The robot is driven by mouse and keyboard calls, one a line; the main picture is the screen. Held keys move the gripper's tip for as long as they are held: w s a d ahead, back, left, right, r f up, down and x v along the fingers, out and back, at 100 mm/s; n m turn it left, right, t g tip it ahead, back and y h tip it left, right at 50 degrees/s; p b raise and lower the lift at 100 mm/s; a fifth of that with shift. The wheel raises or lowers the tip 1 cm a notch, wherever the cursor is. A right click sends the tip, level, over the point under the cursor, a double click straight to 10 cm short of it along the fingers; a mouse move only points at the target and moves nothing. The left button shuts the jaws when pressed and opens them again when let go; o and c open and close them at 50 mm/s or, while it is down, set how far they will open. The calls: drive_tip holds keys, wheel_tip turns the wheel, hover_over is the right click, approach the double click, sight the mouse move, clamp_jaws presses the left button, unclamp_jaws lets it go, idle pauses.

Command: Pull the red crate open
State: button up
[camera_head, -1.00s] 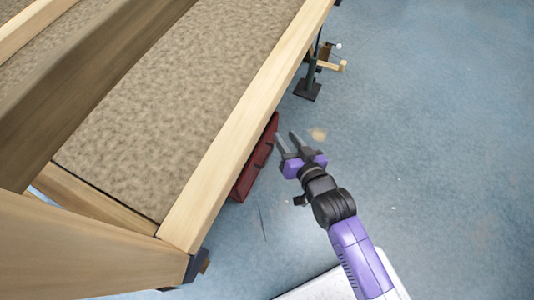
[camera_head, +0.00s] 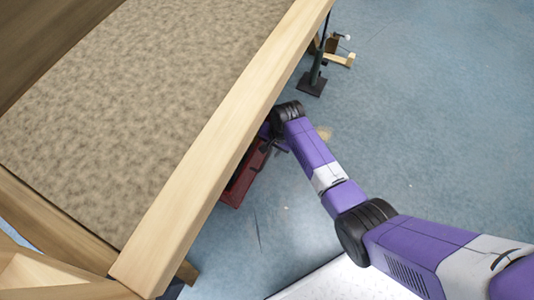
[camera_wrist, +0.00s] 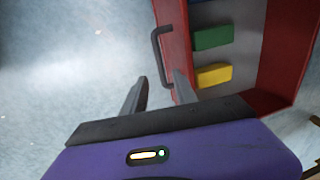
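The red crate (camera_head: 241,181) sticks out from under the long wooden edge of the bench in the head view, with its far part hidden. The wrist view shows the red crate (camera_wrist: 176,42) from above, with its interior visible and a dark handle (camera_wrist: 155,48) on its front wall. My gripper (camera_wrist: 161,77) is open, one finger on each side of the handle's near end. The right finger overlaps the crate's front wall; I cannot tell whether either finger touches. In the head view the gripper is mostly hidden by the wrist and bench edge.
A green block (camera_wrist: 212,37) and a yellow block (camera_wrist: 213,75) lie in the crate, with part of a blue one at the top. The bench's wooden rail (camera_head: 215,150) overhangs the crate. A dark stand (camera_head: 314,80) is on the floor behind.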

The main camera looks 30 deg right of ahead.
sight(267, 158)
drive_tip(key=f+b, duration=0.1)
drive_tip(key=f, duration=0.1)
drive_tip(key=f+b, duration=0.2)
drive_tip(key=f, duration=0.1)
drive_tip(key=w+f+b, duration=0.1)
drive_tip(key=f, duration=0.1)
drive_tip(key=shift+w+a+f, duration=0.1)
drive_tip(key=shift+a+f, duration=0.15)
drive_tip(key=shift+a, duration=0.15)
clamp_jaws()
idle(1.1)
